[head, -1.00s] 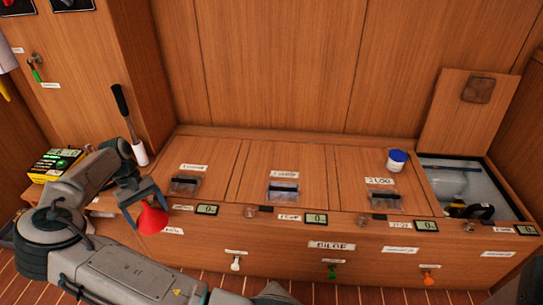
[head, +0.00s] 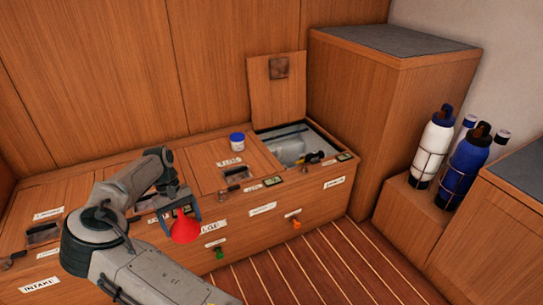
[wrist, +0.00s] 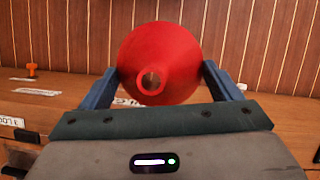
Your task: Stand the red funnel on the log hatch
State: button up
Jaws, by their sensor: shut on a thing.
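My gripper (head: 180,218) is shut on the red funnel (head: 185,231), its narrow spout up and wide mouth down. It hangs in front of the bench front, left of and lower than the log hatch (head: 207,171). In the wrist view the funnel (wrist: 178,50) sits between both fingers, spout toward the camera. The log hatch is the shut wooden lid with a white label and a recessed dark latch. A white jar with a blue lid (head: 237,141) stands at its back.
Right of the log hatch is an open bin (head: 312,147) with its lid (head: 275,92) raised against the wall. A tall cabinet (head: 375,110) stands right of it, then strapped bottles (head: 433,150). Orange (head: 296,224) and green (head: 219,253) knobs protrude from the bench front.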

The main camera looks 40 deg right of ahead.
aim_at(208, 157)
jog(key=z, duration=0.7)
jog(key=i, duration=1.2)
jog(key=u, duration=0.75)
